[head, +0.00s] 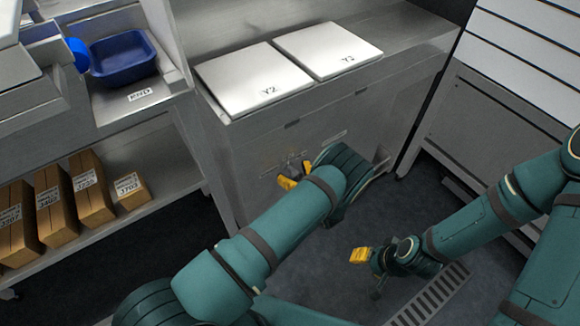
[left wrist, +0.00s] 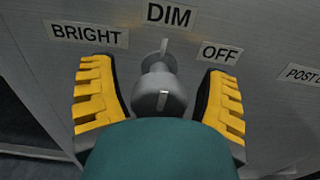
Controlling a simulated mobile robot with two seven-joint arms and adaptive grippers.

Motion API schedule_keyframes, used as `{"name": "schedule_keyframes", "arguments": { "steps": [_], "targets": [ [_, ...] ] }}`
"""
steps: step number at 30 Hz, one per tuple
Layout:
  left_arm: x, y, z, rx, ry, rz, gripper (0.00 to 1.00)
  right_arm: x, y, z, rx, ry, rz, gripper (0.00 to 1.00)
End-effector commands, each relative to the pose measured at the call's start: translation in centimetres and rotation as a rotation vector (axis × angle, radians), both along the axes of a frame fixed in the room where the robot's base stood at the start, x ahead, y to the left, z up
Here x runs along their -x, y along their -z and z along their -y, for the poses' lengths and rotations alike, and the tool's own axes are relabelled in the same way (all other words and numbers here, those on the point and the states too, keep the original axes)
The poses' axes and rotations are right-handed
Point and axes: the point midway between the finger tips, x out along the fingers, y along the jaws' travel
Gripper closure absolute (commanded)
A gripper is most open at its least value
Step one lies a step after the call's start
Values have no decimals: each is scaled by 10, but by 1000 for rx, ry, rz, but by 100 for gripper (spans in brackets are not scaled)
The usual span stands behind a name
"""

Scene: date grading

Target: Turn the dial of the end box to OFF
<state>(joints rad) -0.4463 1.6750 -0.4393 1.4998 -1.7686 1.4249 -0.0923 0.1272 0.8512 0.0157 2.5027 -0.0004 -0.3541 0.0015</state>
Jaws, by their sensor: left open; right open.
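The dial (left wrist: 160,88) is a grey round knob on the metal front of the end box (head: 250,150). In the left wrist view the labels BRIGHT (left wrist: 87,34), DIM (left wrist: 168,15) and OFF (left wrist: 220,53) sit around it. A light line on the knob lines up with a pale tick below DIM. My left gripper (head: 295,174) is open at the box front, its yellow fingers (left wrist: 160,75) on either side of the dial with visible gaps. In the head view the dial is hard to make out. My right gripper (head: 362,256) is open and empty, low over the floor.
Two white lids, Y2 (head: 255,80) and Y1 (head: 328,50), lie on the box top. A blue bin (head: 123,60) stands on the bench at left, with several cardboard boxes (head: 90,190) on the shelf below. A slatted panel stands at right. A floor grate (head: 430,300) lies near my right gripper.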

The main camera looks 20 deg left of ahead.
Motion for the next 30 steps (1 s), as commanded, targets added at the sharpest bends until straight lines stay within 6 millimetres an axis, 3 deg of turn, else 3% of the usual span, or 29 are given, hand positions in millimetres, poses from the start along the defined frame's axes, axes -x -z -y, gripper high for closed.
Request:
{"name": "schedule_keyframes", "arguments": {
  "steps": [8,11,15,30],
  "targets": [
    [0,0,0,0,1,0,25,0,0,0,0,0,-1,53],
    [0,0,0,0,1,0,52,0,0,0,0,0,-1,53],
    [0,0,0,0,0,0,99,0,0,0,0,0,0,53],
    [2,2,2,-12,3,-21,100,0,2,0,0,0,0,53]
  ]
}}
